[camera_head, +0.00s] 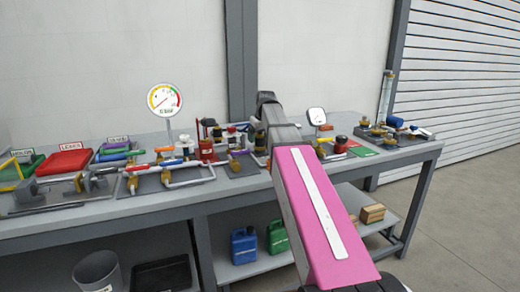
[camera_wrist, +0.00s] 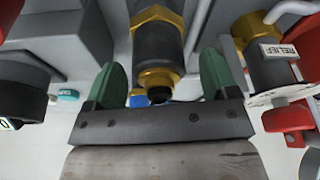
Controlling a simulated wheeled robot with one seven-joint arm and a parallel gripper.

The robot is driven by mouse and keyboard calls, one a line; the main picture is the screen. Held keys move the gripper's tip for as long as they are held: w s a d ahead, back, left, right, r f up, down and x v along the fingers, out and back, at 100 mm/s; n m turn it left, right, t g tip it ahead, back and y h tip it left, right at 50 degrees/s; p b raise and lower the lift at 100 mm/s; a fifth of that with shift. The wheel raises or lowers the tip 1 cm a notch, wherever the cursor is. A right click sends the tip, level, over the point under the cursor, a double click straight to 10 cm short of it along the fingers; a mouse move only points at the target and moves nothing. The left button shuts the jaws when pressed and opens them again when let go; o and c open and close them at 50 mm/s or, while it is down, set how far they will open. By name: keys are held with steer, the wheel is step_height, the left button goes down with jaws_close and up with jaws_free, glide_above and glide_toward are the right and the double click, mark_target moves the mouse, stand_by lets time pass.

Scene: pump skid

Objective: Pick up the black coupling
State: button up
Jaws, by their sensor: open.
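In the wrist view my gripper (camera_wrist: 160,80) is open, with its two green fingers spread apart. Between and beyond them is a dark grey-black cylindrical fitting (camera_wrist: 157,45) with a brass hex at its top end, a brass collar and a small black tip. It may be the black coupling; I cannot tell for sure. The fingers stand to either side of it, and no contact is visible. A second black cylindrical part (camera_wrist: 25,85) is at the left edge. In the head view my arm reaches over the bench and hides the fingers; I cannot pick out the coupling there.
A brass fitting with a RELIEF tag (camera_wrist: 280,50) and a red knob (camera_wrist: 288,118) stand close right of the fingers. The bench (camera_head: 240,187) is crowded with pipework, a large gauge (camera_head: 165,100), a smaller gauge (camera_head: 317,116) and a red bin (camera_head: 63,162).

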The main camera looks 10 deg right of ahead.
steer(key=shift+w+f, duration=0.1)
steer(key=shift+f, duration=0.3)
steer(key=c, duration=1.1)
steer(key=shift+r, duration=0.1)
step_height(320, 180, up, 10)
steer(key=shift+f, duration=0.1)
